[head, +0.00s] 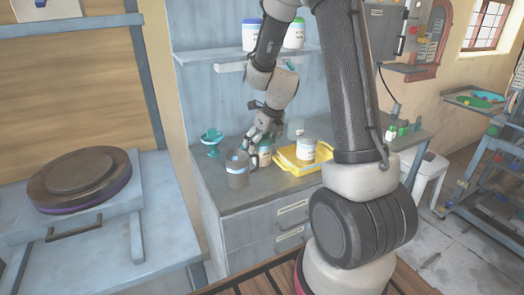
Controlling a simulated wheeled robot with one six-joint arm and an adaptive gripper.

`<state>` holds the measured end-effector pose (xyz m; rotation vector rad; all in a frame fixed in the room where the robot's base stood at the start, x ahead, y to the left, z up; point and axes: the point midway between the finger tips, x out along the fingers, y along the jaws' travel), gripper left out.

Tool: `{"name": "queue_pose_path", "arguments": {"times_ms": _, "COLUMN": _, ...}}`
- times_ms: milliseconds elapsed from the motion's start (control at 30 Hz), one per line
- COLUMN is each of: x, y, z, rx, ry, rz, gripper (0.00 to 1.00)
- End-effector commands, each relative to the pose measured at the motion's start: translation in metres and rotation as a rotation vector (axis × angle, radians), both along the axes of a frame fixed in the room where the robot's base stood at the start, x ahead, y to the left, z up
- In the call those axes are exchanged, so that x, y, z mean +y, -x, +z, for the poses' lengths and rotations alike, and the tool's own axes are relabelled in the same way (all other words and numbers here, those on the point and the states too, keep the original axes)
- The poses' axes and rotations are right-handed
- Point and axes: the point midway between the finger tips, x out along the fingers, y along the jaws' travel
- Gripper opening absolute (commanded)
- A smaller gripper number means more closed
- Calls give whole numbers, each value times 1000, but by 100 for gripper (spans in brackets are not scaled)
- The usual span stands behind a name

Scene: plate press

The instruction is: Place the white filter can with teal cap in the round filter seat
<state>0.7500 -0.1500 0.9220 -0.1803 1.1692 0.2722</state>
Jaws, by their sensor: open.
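A white can with a teal-looking cap (265,158) stands on the grey counter, partly hidden by my gripper and a grey mug-like container. My gripper (258,142) is open and points down right at the top of this can. I cannot tell whether its fingers are around the can or just in front of it. Another white can (306,150) stands on the yellow tray (286,162), to the right of my gripper. I cannot clearly make out a round filter seat.
The grey mug-like container (237,172) stands close at the left of my gripper, with a small teal stand (212,141) behind it. A shelf (232,65) above holds white cans with blue (252,36) and green (294,34) caps. A round dark disc (80,178) lies on the left bench.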

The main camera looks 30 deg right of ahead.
Motion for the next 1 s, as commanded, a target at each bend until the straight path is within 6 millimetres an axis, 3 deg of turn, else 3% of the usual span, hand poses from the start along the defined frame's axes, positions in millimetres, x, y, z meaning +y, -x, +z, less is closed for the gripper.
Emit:
{"name": "queue_pose_path", "arguments": {"times_ms": 133, "x": 2, "y": -7, "z": -17, "rx": 1, "ry": 0, "rz": 2, "gripper": 84}}
{"name": "queue_pose_path", "arguments": {"times_ms": 400, "x": 3, "y": -8, "z": -19, "rx": -1, "ry": 0, "rz": 2, "gripper": 84}}
{"name": "queue_pose_path", "arguments": {"times_ms": 700, "x": 3, "y": -8, "z": -19, "rx": -1, "ry": 1, "rz": 3, "gripper": 30}}
{"name": "queue_pose_path", "arguments": {"times_ms": 767, "x": 3, "y": -8, "z": -19, "rx": -2, "ry": 2, "rz": 2, "gripper": 23}}
{"name": "queue_pose_path", "arguments": {"times_ms": 1000, "x": 3, "y": -8, "z": -17, "rx": -2, "ry": 0, "rz": 3, "gripper": 23}}
